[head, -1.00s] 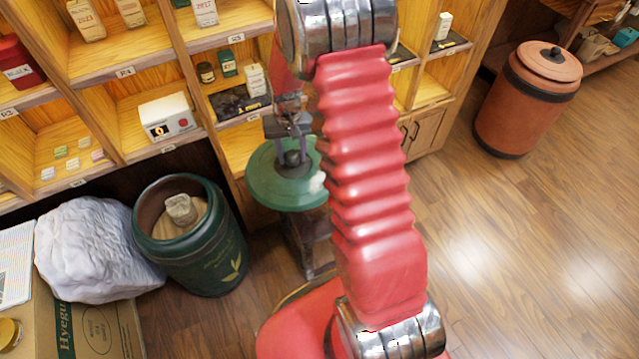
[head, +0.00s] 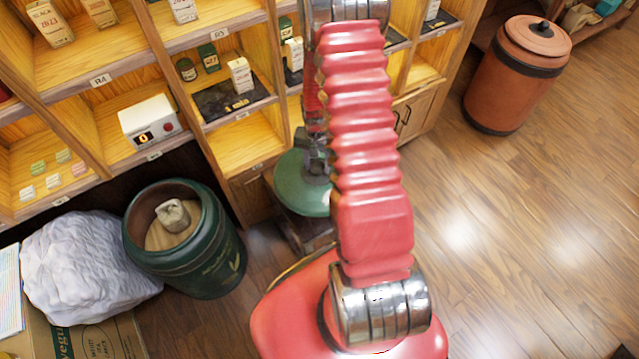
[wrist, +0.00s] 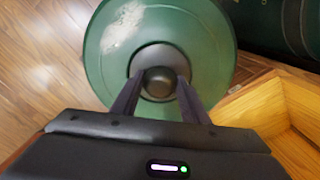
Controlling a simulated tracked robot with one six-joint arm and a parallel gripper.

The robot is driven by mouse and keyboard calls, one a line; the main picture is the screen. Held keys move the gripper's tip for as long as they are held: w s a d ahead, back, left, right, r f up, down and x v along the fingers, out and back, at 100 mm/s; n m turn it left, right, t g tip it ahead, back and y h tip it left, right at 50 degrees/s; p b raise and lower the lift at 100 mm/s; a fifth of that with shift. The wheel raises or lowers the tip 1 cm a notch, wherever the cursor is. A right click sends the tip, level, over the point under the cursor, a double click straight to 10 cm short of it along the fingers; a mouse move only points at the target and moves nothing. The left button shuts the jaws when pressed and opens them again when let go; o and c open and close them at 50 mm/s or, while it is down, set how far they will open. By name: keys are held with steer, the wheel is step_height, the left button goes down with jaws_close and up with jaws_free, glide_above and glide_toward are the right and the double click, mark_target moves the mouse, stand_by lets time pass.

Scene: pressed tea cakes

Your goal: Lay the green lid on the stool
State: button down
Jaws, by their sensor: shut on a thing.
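The round green lid (head: 293,192) hangs from my gripper (head: 315,165), right of the green canister and partly behind my red arm. In the wrist view the lid (wrist: 205,30) has a pale worn patch, and my gripper (wrist: 158,85) is shut on its dark central knob. A dark wooden piece that looks like the stool (head: 308,238) shows just under the lid's near edge. The lid and my arm hide most of it. I cannot tell whether the lid touches it.
The open green canister (head: 222,268) holds a wrapped lump. A grey-white sack (head: 85,265) lies left of it on a cardboard box (head: 112,335). Wooden shelves (head: 240,175) stand close behind the lid. A lidded terracotta jar (head: 505,95) stands far right. The floor at right is clear.

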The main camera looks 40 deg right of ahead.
mark_target(318, 174)
steer(key=shift+f, duration=2.85)
steer(key=shift+f, duration=2.1)
steer(key=c, duration=1)
jaws_free()
steer(key=shift+c, duration=0.2)
steer(key=shift+r, duration=6)
